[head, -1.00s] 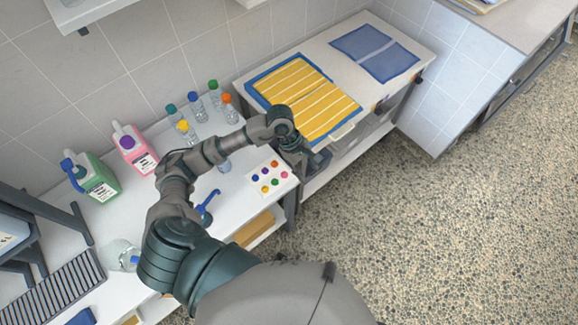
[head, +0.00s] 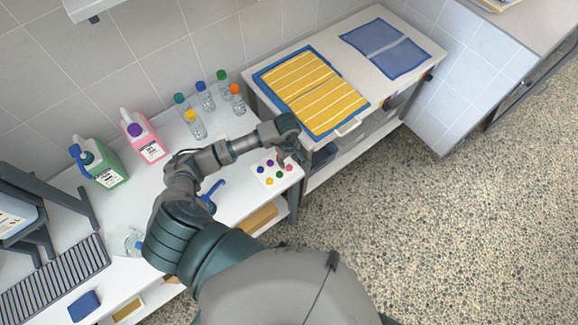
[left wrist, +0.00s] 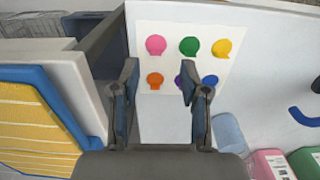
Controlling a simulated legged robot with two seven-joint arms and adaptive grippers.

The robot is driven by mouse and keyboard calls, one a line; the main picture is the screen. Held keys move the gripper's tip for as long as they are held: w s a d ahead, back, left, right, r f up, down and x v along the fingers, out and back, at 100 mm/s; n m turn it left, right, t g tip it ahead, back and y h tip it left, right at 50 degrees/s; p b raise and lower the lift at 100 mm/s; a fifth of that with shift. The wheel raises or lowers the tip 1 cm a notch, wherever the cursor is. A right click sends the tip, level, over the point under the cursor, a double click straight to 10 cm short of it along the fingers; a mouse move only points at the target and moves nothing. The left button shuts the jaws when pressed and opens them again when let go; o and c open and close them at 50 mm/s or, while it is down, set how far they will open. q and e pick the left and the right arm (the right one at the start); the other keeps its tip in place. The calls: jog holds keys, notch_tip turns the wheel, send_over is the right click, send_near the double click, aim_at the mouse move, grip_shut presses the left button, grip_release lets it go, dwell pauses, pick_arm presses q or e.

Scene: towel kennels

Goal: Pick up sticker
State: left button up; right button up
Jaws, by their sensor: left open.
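A white sheet (head: 262,178) with several round coloured stickers lies at the right end of the white bench. It also shows in the left wrist view (left wrist: 140,117), with pink (left wrist: 156,45), green (left wrist: 189,46) and yellow (left wrist: 222,48) stickers in one row and orange (left wrist: 155,81), purple (left wrist: 179,81) and blue (left wrist: 210,80) in the other. My left gripper (left wrist: 160,78) is open and empty over the sheet. Its fingers partly cover the purple sticker, and the orange one shows between them. In the head view my left gripper (head: 291,157) hangs by the sheet's far right edge. My right gripper is out of view.
Several clear bottles with coloured caps (head: 204,97) stand behind the sheet. Pink (head: 150,146) and green (head: 108,174) jugs stand left. A cart with a yellow striped towel (head: 312,90) and a blue towel (head: 385,48) adjoins the bench on the right.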

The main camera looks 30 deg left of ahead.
aim_at(288, 167)
pick_arm(q)
jog(key=f, duration=0.5)
jog(key=shift+w+p, duration=0.3)
jog(key=shift+w, duration=0.05)
jog(key=c, duration=0.8)
jog(key=shift+o, duration=0.2)
